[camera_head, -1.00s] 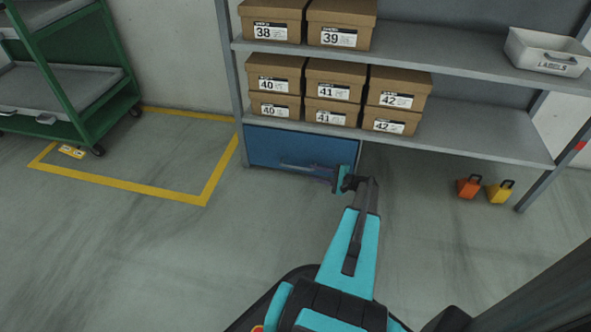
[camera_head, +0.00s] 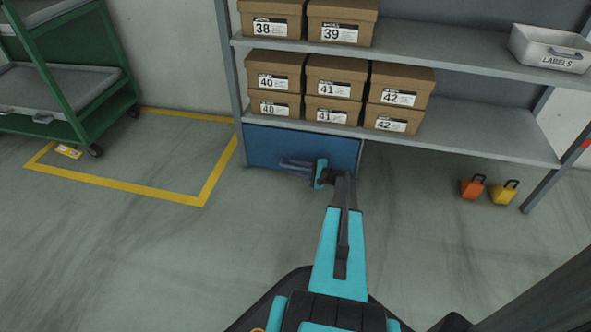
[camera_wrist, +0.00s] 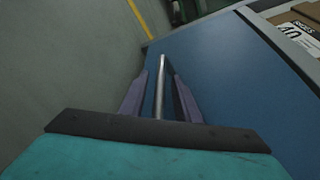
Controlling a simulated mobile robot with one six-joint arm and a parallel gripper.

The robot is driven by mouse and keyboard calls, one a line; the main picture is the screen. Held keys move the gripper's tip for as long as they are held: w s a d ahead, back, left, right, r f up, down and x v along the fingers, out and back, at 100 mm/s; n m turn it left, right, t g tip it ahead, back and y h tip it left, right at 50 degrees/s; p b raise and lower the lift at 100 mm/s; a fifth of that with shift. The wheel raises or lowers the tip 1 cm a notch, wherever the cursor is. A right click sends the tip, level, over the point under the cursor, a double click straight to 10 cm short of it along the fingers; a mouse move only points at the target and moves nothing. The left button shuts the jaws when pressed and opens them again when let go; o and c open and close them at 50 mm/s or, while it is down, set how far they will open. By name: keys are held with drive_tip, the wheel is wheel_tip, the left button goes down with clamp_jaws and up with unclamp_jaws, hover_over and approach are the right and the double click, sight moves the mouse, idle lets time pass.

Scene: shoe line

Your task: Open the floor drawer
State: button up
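The floor drawer has a plain blue front (camera_head: 270,146) under the lowest shelf, and it looks shut. The blue front also fills much of the wrist view (camera_wrist: 235,70). Its metal bar handle (camera_wrist: 160,78) runs lengthwise between my two purple fingers. My gripper (camera_wrist: 161,82) is open, with a finger on each side of the bar and a visible gap to each. In the head view my gripper (camera_head: 288,163) is low in front of the drawer, coming from the right. It hides the handle there.
Shoe boxes (camera_head: 335,75) stand on the shelf unit (camera_head: 460,135) above the drawer. Orange (camera_head: 472,187) and yellow (camera_head: 504,192) objects stand on the floor at right. A green cart (camera_head: 118,82) stands at left by a yellow floor line (camera_head: 130,186). The floor before the drawer is clear.

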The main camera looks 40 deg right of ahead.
clamp_jaws()
drive_tip(key=shift+a, duration=0.15)
